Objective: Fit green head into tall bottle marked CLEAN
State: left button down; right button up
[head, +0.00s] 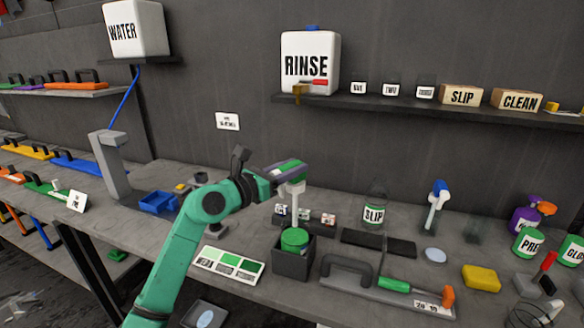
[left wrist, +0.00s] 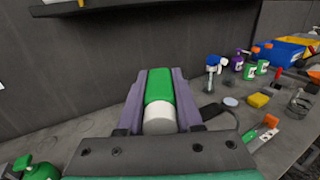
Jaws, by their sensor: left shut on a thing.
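My left gripper (head: 290,172) is shut on a green head (left wrist: 159,88) with a white lower part, held between its purple fingers. In the head view a white stem (head: 294,205) shows below the gripper. Under it, a round green piece (head: 294,238) sits in a dark open box (head: 292,265); I cannot tell whether stem and green piece touch. No tall bottle with a readable CLEAN mark shows; a small carton (head: 517,101) on the shelf reads CLEAN. My right gripper is not in view.
A green-patched card (head: 227,263) lies left of the box. A grey handled tool (head: 345,272) lies right of it. The wall shelf (head: 400,107) is above.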

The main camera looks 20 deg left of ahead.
aim_at(283, 195)
pick_arm(q)
jog(key=shift+f+b, duration=2.45)
jog(key=shift+f, duration=0.5)
jog(key=c, duration=0.5)
grip_release()
jog(key=shift+s, duration=0.1)
jog(key=b+v, duration=0.5)
jog(key=v, duration=0.9)
jog(key=shift+b, duration=0.35)
